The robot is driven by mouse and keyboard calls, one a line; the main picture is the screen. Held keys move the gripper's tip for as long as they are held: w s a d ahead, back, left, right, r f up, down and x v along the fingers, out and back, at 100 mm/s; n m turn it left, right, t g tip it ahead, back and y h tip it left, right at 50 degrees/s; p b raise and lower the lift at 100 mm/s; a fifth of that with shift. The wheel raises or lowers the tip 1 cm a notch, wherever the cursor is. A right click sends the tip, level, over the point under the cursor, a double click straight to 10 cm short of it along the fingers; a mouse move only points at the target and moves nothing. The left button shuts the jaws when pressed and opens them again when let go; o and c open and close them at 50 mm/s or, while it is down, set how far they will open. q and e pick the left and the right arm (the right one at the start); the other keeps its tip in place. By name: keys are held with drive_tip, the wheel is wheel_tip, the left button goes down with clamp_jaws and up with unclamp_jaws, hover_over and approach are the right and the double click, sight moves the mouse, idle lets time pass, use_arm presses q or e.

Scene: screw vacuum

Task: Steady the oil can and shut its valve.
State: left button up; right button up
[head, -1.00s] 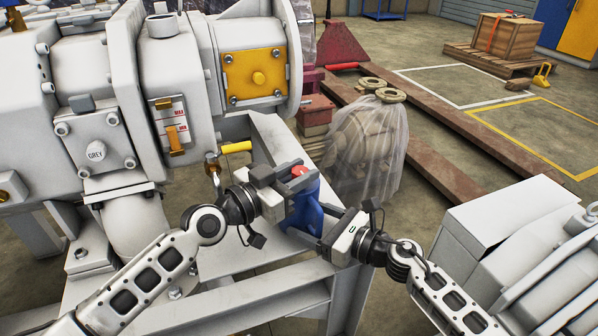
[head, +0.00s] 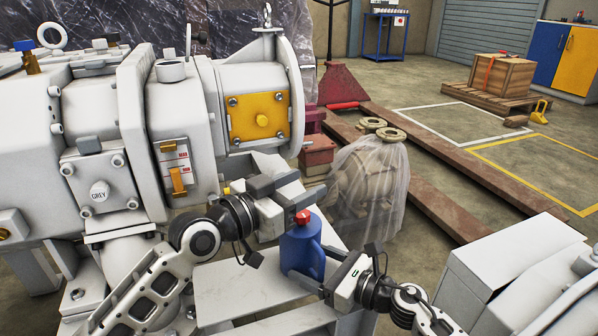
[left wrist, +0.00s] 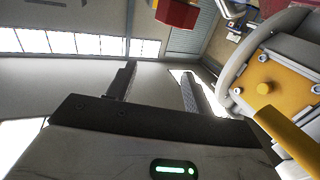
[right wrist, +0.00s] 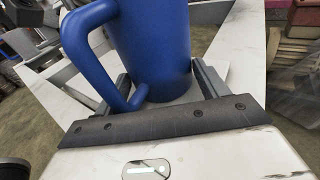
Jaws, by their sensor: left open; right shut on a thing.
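The blue oil can (head: 302,252) with a red cap (head: 303,217) stands upright over the pale frame. My right gripper (head: 318,274) is shut on its lower part; the right wrist view shows the can's body and handle (right wrist: 88,58) between the fingers. My left gripper (head: 274,184) is open and empty, above and left of the cap, apart from it. The valve's yellow handle (head: 227,190) is mostly hidden behind my left gripper. A yellow bar (left wrist: 290,135), apparently this handle, shows close beside my gripper in the left wrist view.
The large grey pump housing (head: 100,100) with a yellow square plate (head: 262,117) rises behind and left of my left gripper. A plastic-wrapped part (head: 368,185) stands right of the can. A white box-like machine (head: 500,260) fills the lower right.

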sight(301, 213)
use_arm(q)
drive_tip(key=shift+r, duration=1.8)
drive_tip(key=g, duration=0.1)
drive_tip(key=d+g+y, duration=0.1)
drive_tip(key=shift+w+d+m+g, duration=0.25)
drive_tip(key=shift+w+m+g, duration=0.05)
drive_tip(key=shift+w, duration=0.05)
drive_tip(key=shift+d+g+y, duration=0.15)
drive_tip(key=shift+g+y, duration=0.45)
drive_tip(key=shift+s+g+y, duration=0.1)
drive_tip(key=shift+g+y, duration=0.5)
drive_tip(key=shift+y, duration=0.1)
drive_tip(key=s+a+r+g+y, duration=0.3)
drive_tip(key=s+a+g+y, duration=0.1)
drive_tip(key=a+y, duration=0.15)
drive_tip(key=shift+y, duration=0.35)
drive_tip(key=x, duration=1.1)
drive_tip(key=shift+d+f, duration=0.15)
drive_tip(key=shift+f, duration=0.15)
